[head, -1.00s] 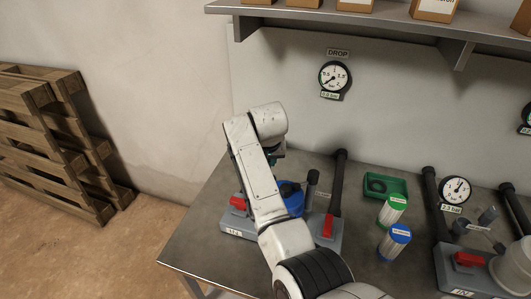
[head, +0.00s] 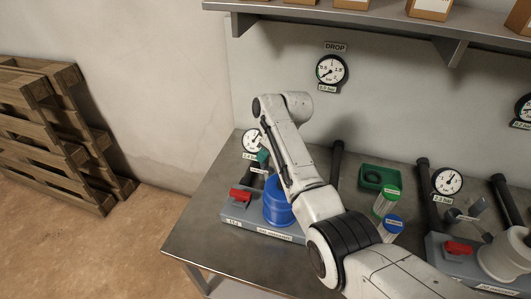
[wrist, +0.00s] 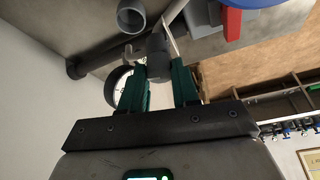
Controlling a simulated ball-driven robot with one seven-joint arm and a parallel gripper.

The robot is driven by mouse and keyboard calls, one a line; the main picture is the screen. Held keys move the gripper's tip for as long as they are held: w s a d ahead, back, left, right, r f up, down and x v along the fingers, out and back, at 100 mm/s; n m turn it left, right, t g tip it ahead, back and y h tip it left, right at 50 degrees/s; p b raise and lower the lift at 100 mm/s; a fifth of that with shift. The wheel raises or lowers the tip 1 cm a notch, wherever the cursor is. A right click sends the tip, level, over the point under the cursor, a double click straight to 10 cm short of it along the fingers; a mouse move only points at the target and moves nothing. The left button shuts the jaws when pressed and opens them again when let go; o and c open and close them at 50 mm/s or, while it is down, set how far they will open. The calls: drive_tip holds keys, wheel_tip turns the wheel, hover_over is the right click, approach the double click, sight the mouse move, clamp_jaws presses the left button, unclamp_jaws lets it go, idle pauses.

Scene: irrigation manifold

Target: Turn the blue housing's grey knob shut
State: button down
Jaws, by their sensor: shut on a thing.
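The blue housing (head: 279,207) stands on a grey base at the left of the bench, partly hidden by my arm. Its blue edge also shows at the top of the wrist view (wrist: 252,3). My gripper (head: 262,158) is behind and left of the housing, with its teal fingers pointing down. In the wrist view, my gripper (wrist: 161,74) has its two fingers on either side of the grey knob (wrist: 158,60) and is shut on it. The knob's turn angle is hard to tell.
A red lever (head: 239,194) sits on the same base, left of the housing. A pressure gauge (head: 252,141) is close behind my gripper. A green tray (head: 379,178) and two filter cartridges with green (head: 388,196) and blue (head: 391,226) caps stand to the right.

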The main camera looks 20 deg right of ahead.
drive_tip(key=shift+w+d+n+g+y+b, duration=0.1)
drive_tip(key=shift+n+g+y+b, duration=0.4)
drive_tip(key=shift+n, duration=0.8)
drive_tip(key=shift+r+n, duration=0.1)
drive_tip(key=shift+n, duration=0.2)
drive_tip(key=c, duration=0.8)
unclamp_jaws()
drive_tip(key=b+v, duration=0.1)
drive_tip(key=v, duration=0.9)
drive_tip(key=shift+r+b, duration=0.3)
drive_tip(key=shift+r, duration=0.1)
drive_tip(key=shift+f, duration=0.1)
